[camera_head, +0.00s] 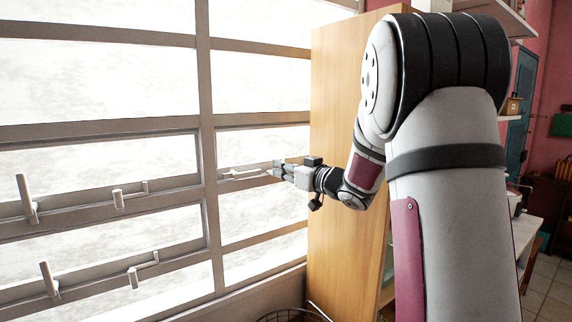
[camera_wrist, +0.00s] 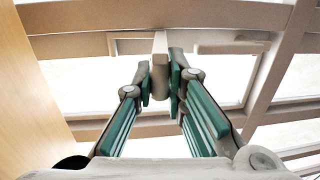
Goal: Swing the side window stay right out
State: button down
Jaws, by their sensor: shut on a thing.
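The side window stay is a pale bar (camera_head: 238,174) low on the narrow right-hand window pane, running along a frame rail. My gripper (camera_head: 278,168) reaches it from the right in the head view and covers its right end. In the wrist view a pale upright peg of the stay (camera_wrist: 160,43) stands between my fingertips (camera_wrist: 160,82). The fingers, with green inner faces, are closed on it.
A tall wooden cabinet side (camera_head: 335,140) stands right beside my forearm, also at the left of the wrist view (camera_wrist: 28,95). Other pale window handles (camera_head: 28,199) stick out from the left panes. A wire basket rim (camera_head: 292,315) shows below.

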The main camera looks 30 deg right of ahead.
jog(key=shift+y, duration=0.3)
jog(key=c, duration=1.6)
grip_release()
jog(key=s, duration=0.4)
jog(key=s+d, duration=0.1)
jog(key=s, duration=0.3)
jog(key=s+d, duration=0.1)
jog(key=s, duration=0.2)
jog(key=shift+s, duration=0.4)
